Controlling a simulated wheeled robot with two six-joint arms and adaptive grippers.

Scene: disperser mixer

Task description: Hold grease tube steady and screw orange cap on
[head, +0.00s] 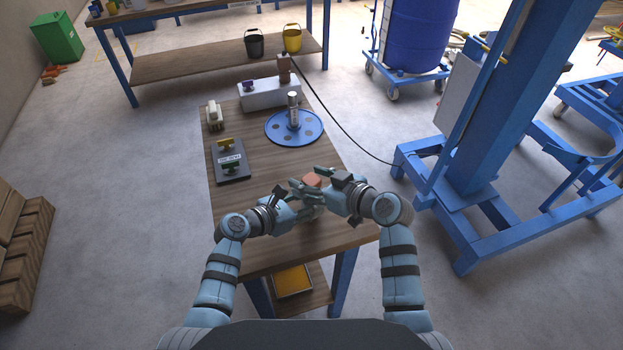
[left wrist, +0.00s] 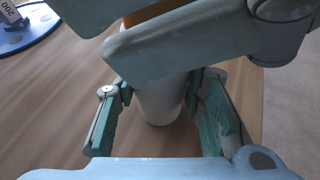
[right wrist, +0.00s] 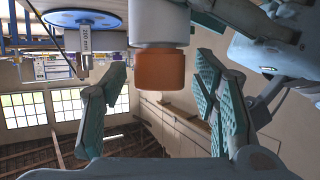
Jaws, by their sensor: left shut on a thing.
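The white grease tube (left wrist: 160,103) stands upright near the table's front, between the fingers of my left gripper (left wrist: 162,90). That gripper is shut on it, low in the head view (head: 313,207). The orange cap (right wrist: 160,70) sits at the end of the tube (right wrist: 159,22) in the upside-down right wrist view; it also shows in the head view (head: 311,180). I cannot tell whether its thread is engaged. My right gripper (right wrist: 162,66) is open, with a finger on each side of the cap and visible gaps. Its fingers cover part of the tube in the left wrist view.
A blue disc (head: 275,136) with a grey cylinder (head: 293,110) stands farther back on the wooden table (head: 270,172). A dark plate with yellow and green pieces (head: 231,160) lies at left. A white block (head: 262,96) is at the back. The blue mixer frame (head: 470,215) stands right.

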